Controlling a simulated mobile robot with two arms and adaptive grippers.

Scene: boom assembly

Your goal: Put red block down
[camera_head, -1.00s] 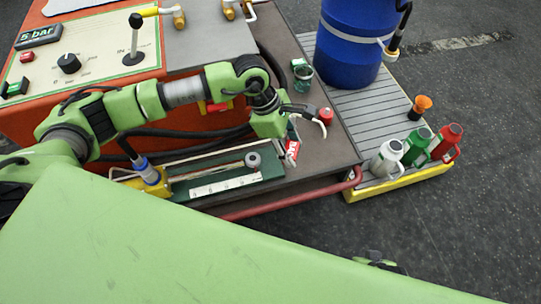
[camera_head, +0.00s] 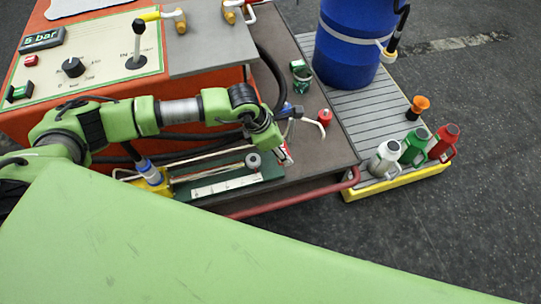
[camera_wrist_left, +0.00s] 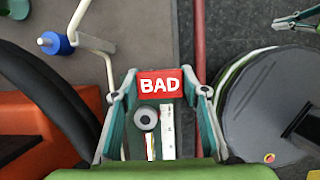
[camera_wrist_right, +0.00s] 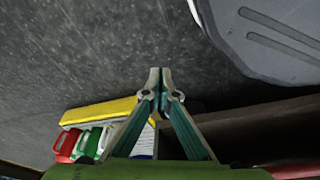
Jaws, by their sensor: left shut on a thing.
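The red block (camera_wrist_left: 159,85), with "BAD" in white letters, is held between the fingertips of my left gripper (camera_wrist_left: 160,82) in the left wrist view. In the head view my left gripper (camera_head: 284,150) is at the right end of the green fixture (camera_head: 270,170), near the dark tabletop. The block is mostly hidden there, so I cannot tell whether it touches the surface. My right gripper (camera_wrist_right: 160,76) is shut and empty over the dark floor in the right wrist view.
A red cylinder (camera_head: 325,116), a green can (camera_head: 300,70) and a white bent rod stand near my left gripper. A red rail (camera_head: 290,197) runs along the table's front edge. Several jugs (camera_head: 414,146) and a blue barrel (camera_head: 352,40) stand on the platform at right.

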